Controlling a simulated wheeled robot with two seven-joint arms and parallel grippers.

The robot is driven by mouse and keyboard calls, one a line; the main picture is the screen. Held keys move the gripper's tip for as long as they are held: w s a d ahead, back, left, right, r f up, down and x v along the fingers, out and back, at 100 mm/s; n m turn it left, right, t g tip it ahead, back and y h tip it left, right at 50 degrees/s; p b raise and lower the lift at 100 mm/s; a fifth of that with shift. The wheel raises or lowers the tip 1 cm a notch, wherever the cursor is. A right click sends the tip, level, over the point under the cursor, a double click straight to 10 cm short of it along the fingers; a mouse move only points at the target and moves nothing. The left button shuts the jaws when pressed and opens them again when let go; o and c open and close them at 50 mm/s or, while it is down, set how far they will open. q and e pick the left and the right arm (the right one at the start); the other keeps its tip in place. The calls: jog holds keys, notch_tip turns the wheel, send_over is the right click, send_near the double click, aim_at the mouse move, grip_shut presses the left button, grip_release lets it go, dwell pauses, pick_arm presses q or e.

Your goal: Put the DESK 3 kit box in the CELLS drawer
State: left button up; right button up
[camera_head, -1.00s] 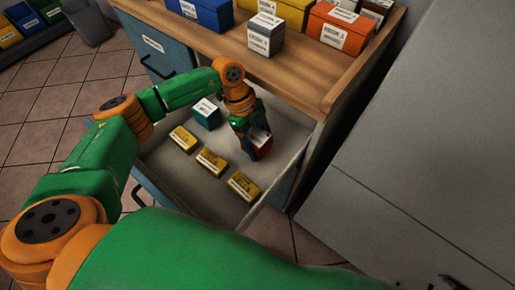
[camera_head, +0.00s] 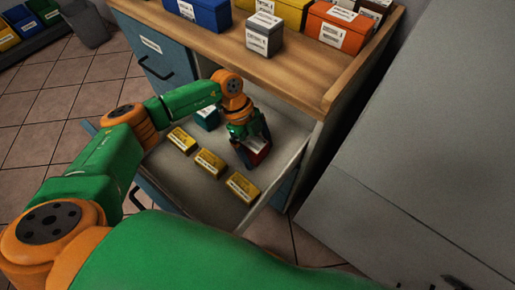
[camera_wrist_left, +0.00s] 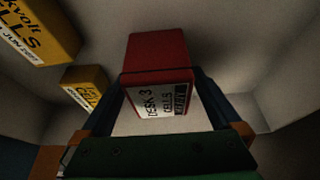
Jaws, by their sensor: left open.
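The DESK 3 kit box is red with a white label reading "DESK 3 CELLS"; it shows in the left wrist view (camera_wrist_left: 158,62) and in the head view (camera_head: 256,149). It is inside the open drawer (camera_head: 222,206), near its right side. My left gripper (camera_head: 252,150) is down in the drawer with its jaws open, one finger on each side of the red box. In the left wrist view the fingers (camera_wrist_left: 165,100) flank the box's labelled face. Whether the box rests fully on the drawer floor is hard to tell. My right gripper is not in view.
Several yellow boxes (camera_head: 210,162) and a teal box (camera_head: 206,117) lie in the same drawer. A grey box (camera_head: 264,35), a blue bin (camera_head: 208,14) and an orange bin (camera_head: 338,27) stand on the wooden top (camera_head: 220,52). A grey surface (camera_head: 430,150) fills the right.

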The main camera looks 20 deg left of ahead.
aim_at(254, 142)
pick_arm(q)
jog(key=v, duration=0.7)
jog(key=shift+r, duration=0.25)
